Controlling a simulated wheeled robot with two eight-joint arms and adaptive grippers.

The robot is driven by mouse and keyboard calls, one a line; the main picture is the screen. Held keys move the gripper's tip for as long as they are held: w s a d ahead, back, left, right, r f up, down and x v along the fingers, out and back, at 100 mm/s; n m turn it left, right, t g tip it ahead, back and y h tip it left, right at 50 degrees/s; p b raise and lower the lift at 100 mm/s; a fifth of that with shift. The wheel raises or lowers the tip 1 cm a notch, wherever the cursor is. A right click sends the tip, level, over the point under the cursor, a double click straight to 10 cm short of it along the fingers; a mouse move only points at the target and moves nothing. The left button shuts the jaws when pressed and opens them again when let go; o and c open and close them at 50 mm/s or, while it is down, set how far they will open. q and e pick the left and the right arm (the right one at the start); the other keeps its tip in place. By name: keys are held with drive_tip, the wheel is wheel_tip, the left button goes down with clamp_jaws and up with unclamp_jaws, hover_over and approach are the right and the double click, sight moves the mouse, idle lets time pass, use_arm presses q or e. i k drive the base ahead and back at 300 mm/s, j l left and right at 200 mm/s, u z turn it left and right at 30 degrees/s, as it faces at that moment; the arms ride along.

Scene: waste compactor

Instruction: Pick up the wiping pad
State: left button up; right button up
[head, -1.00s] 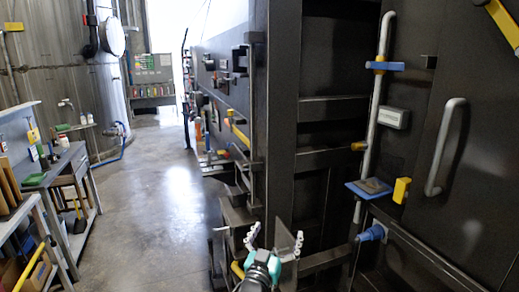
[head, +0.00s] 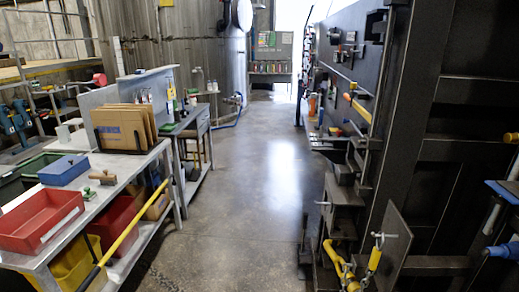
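I cannot identify the wiping pad for certain. A small tan block with a raised grip (head: 103,177) lies on the grey workbench (head: 135,163) at the left. A small green item (head: 89,193) lies beside it, near the red tray. At the right edge, part of a blue ledge (head: 507,190) sticks out from the dark machine, cut off by the picture. Neither of my grippers is in view now.
The bench also holds a red tray (head: 40,222), a blue box (head: 64,170) and cardboard folders (head: 124,127). A yellow bar (head: 124,236) runs along its front. Clear floor (head: 240,190) lies between bench and machine (head: 395,120). Yellow handles (head: 335,262) stick out lower right.

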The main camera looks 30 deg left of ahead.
sight(90, 196)
drive_tip(key=j+u, duration=0.1)
drive_tip(key=u, duration=2.1)
drive_tip(key=z, duration=2.6)
drive_tip(key=u, duration=2.6)
drive_tip(key=i+l, duration=0.15)
drive_tip(key=i, duration=0.25)
drive_tip(key=i+l, duration=0.2)
drive_tip(key=i, duration=0.15)
drive_tip(key=z, duration=0.05)
